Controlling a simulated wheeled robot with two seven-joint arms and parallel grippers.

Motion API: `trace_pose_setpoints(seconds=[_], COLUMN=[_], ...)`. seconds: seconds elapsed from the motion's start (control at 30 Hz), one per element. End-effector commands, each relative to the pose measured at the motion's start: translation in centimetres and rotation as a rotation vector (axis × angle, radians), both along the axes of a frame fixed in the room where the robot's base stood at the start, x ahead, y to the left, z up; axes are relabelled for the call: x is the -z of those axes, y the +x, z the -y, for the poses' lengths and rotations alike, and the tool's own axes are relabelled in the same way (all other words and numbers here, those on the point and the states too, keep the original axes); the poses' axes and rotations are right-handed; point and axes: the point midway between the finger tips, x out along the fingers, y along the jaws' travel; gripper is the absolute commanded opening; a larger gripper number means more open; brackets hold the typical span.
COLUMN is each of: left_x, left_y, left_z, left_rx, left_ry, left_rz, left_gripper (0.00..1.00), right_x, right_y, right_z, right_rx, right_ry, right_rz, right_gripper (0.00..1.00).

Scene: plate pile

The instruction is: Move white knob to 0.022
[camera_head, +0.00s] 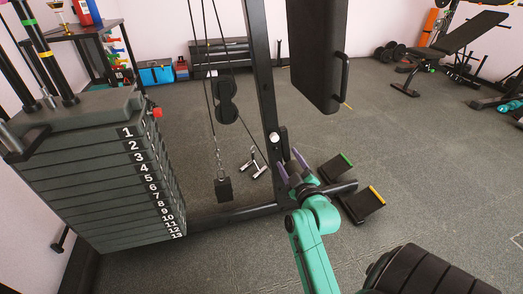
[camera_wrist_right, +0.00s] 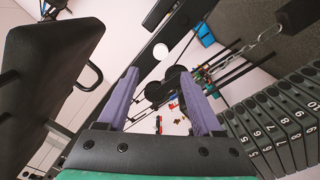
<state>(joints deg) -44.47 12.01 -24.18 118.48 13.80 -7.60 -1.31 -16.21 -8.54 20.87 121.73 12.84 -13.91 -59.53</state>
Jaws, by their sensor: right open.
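The small round white knob (camera_head: 274,137) sits on the black upright post of the gym machine. It also shows in the right wrist view (camera_wrist_right: 160,51), ahead of the fingers and roughly centred between them. My right gripper (camera_head: 290,163) is open and empty, just below and to the right of the knob in the head view. Its two purple fingers (camera_wrist_right: 159,76) stand well apart in the wrist view, and no contact with the knob shows. The number of the setting cannot be read. My left gripper is not in view.
A numbered weight stack (camera_head: 95,185) with a red knob (camera_head: 157,112) stands at the left. A black back pad (camera_head: 318,50) with a side handle hangs right of the post. Two footplates (camera_head: 362,205) lie beside my right arm. A padded black piece (camera_head: 430,272) is at the lower right.

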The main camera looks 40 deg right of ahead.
Motion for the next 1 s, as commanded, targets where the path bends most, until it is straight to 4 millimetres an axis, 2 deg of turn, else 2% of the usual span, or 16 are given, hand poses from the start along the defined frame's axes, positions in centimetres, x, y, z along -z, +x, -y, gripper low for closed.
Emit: trace_pose_setpoints(seconds=[0.2,0.4,0.57,0.8,0.97,1.0], left_x=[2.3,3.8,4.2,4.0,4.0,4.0], left_y=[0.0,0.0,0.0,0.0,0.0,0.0], left_z=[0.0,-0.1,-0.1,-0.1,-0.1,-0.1], left_rx=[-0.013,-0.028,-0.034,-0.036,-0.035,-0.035], left_ry=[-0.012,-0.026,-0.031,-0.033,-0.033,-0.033], left_rz=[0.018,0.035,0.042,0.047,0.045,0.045], left_gripper=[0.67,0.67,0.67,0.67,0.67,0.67], right_x=[0.3,0.3,0.1,0.1,0.1,0.1], right_y=[5.5,9.6,11.1,11.1,11.1,11.1], right_z=[1.9,3.3,3.8,3.9,3.8,3.8], right_rx=[0.0,-0.001,-0.001,-0.001,-0.001,-0.001], right_ry=[0.003,0.004,0.003,0.003,0.003,0.003], right_rz=[0.006,0.002,0.0,-0.001,-0.001,-0.001], right_gripper=[0.67,0.67,0.67,0.67,0.06,0.0])
